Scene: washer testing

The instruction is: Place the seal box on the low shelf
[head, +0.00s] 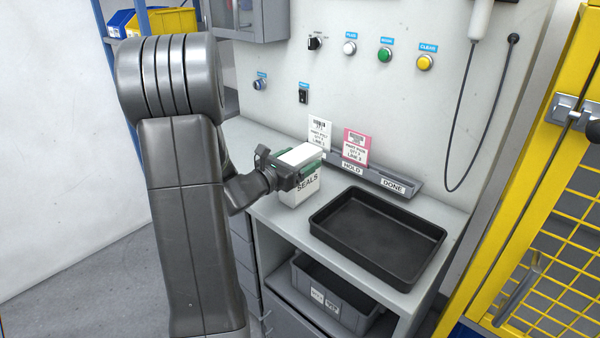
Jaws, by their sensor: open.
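The seal box (302,190) is a white carton with a green band and the word SEALS on its front. It stands upright on the grey worktop (268,219), left of the black tray. My gripper (290,172) is at the upper part of the box, coming from the left, with its jaws open. One finger shows in front of the box; whether it touches cannot be told. The low shelf (281,286) lies under the worktop and holds a grey bin (336,298) with white labels. My arm hides part of the worktop and the cabinet on the left.
An empty black tray (425,256) fills the worktop's right part. Behind it is a card rack (404,199) marked HOLD and DONE, with a white card (320,131) and a pink card (356,147). A yellow mesh guard (545,275) stands at right. A cable hangs on the wall.

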